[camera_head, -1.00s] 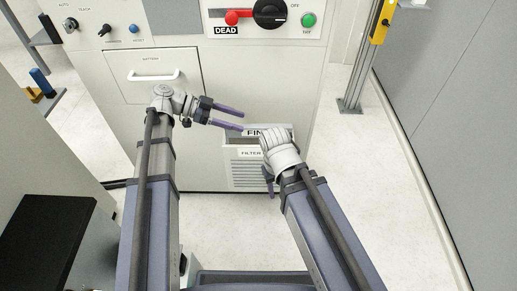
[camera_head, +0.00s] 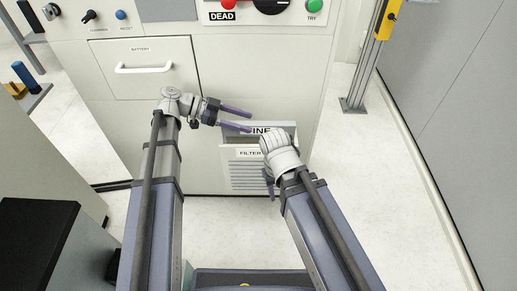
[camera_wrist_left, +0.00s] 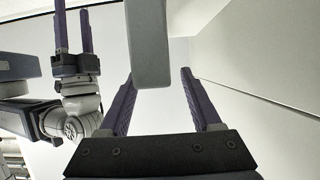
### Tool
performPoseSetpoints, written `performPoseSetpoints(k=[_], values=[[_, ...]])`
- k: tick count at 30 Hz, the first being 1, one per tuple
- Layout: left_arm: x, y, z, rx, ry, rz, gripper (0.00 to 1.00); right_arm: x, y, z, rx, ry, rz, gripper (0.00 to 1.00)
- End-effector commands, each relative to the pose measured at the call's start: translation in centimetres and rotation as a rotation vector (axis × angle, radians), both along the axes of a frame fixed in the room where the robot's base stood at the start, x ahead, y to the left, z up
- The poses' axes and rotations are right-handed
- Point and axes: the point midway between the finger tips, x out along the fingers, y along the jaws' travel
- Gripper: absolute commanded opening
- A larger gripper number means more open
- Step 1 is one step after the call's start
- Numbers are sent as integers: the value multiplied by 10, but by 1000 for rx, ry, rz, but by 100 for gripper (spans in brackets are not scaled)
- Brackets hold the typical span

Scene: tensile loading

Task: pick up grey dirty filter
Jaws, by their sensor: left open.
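The grey dirty filter cannot be made out for certain. A slot marked FILTER (camera_head: 250,153) is in the front of the cream cabinet, with a dark-lettered strip (camera_head: 262,131) above it. My left gripper (camera_head: 251,120) is open and empty in front of the cabinet, beside that strip. In the left wrist view its fingers (camera_wrist_left: 158,72) are spread, and a plain grey block (camera_wrist_left: 150,45) shows between and beyond them; I cannot tell what it is. My right gripper (camera_head: 270,184) is low before the vent, mostly hidden by its wrist. Its fingers stand apart in the left wrist view (camera_wrist_left: 73,15).
The cabinet has a BATTERY drawer (camera_head: 145,68) with a white handle at left, and a red, black and green switch panel (camera_head: 265,10) on top. A yellow-topped post (camera_head: 366,60) and a grey wall stand at right. The floor (camera_head: 350,170) between is clear.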

Motion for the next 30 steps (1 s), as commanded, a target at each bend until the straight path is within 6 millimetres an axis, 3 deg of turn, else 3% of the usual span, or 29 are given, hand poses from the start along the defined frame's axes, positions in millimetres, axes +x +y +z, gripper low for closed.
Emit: performPoseSetpoints(k=[12, 20, 30], values=[[-2, -47, -14, 0, 0, -2, 65, 0, 0, -14, 1, 0, 2, 50], [-2, -50, -13, 0, 0, -1, 64, 0, 0, -13, 1, 0, 3, 50], [-2, -49, -13, 0, 0, -1, 26, 0, 0, -13, 1, 0, 2, 50]])
